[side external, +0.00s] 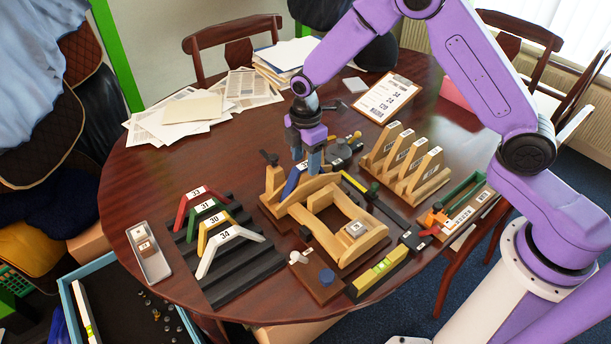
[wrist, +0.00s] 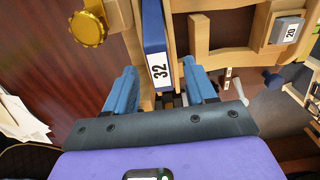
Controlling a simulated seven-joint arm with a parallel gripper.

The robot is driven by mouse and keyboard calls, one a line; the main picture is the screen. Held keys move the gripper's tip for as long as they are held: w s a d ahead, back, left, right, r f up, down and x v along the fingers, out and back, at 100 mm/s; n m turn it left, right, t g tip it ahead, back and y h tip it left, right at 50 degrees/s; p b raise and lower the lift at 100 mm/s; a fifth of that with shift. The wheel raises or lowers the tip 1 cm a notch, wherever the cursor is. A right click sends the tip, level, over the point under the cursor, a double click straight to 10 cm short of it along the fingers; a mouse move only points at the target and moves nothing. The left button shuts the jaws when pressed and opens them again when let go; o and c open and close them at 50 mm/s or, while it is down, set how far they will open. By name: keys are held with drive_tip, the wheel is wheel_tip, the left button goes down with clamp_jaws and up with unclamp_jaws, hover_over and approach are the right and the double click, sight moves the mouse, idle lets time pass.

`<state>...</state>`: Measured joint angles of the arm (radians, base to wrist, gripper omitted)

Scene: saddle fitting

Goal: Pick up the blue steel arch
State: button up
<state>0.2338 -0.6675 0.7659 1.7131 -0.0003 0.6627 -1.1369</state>
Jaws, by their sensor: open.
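The blue steel arch (side external: 294,179) sits in the wooden fixture in the side external view, partly hidden by my gripper. In the wrist view the blue arch (wrist: 154,38) shows a white label reading 32. My gripper (side external: 312,165) is right above the arch, pointing down. In the wrist view my gripper (wrist: 162,88) has its two blue fingers apart, one on each side of the arch's labelled end. I cannot tell whether either finger touches it. The wooden fixture (side external: 337,250) holds a small block (side external: 355,229), labelled 20 in the wrist view.
A dark rack (side external: 240,279) with red, green, yellow and white arches stands left. A wooden slotted rack (side external: 418,190) stands right.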

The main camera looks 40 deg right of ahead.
clamp_jaws()
drive_tip(key=shift+r, duration=0.1)
idle(0.3)
